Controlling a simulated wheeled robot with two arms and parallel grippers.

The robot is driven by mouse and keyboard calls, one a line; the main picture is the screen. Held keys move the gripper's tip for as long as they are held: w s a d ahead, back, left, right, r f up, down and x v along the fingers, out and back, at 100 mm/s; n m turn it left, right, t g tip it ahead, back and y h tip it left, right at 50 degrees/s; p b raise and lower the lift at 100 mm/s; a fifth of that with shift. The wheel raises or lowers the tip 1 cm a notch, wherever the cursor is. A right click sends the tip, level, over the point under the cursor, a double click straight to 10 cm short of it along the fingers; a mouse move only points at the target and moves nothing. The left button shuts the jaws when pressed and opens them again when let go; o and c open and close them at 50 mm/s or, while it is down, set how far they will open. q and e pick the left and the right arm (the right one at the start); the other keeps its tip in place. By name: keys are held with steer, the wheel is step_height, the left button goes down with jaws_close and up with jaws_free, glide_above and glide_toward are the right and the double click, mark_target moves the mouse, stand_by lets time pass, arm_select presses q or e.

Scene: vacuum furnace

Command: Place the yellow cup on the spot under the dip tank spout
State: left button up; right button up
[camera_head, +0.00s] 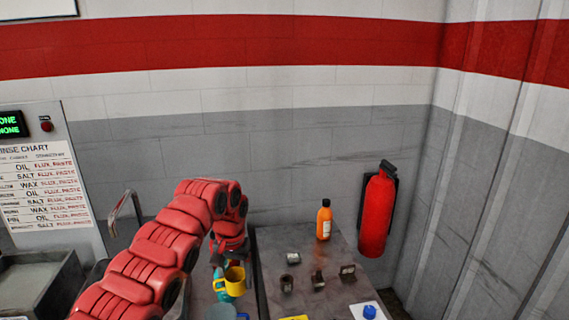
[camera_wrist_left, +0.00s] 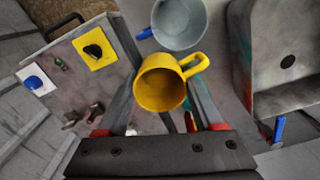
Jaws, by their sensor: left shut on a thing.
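The yellow cup (camera_head: 235,284) is held by my left gripper (camera_head: 224,264) in the head view, above the gap beside the grey table. In the left wrist view the cup (camera_wrist_left: 158,88) sits between the two fingers of the left gripper (camera_wrist_left: 160,105), its open mouth facing the camera and its handle at upper right. A bent metal pipe (camera_head: 125,207), which looks like a spout, stands by the grey basin (camera_head: 35,285) at the left. The spot under it is not clearly visible. My right gripper is not in view.
A grey cup with a blue handle (camera_wrist_left: 180,22) is just beyond the yellow cup. The table (camera_head: 328,255) holds an orange bottle (camera_head: 324,220), several small dark metal parts and a blue knob (camera_head: 369,312). A red fire extinguisher (camera_head: 377,212) hangs on the wall.

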arm_select(q)
steer(key=shift+n, duration=0.5)
steer(key=a, duration=0.1)
steer(key=a+r, duration=0.1)
steer(key=a, duration=0.2)
steer(key=shift+a+r, duration=0.25)
steer(key=shift+r, duration=0.1)
steer(key=shift+s+f, duration=0.1)
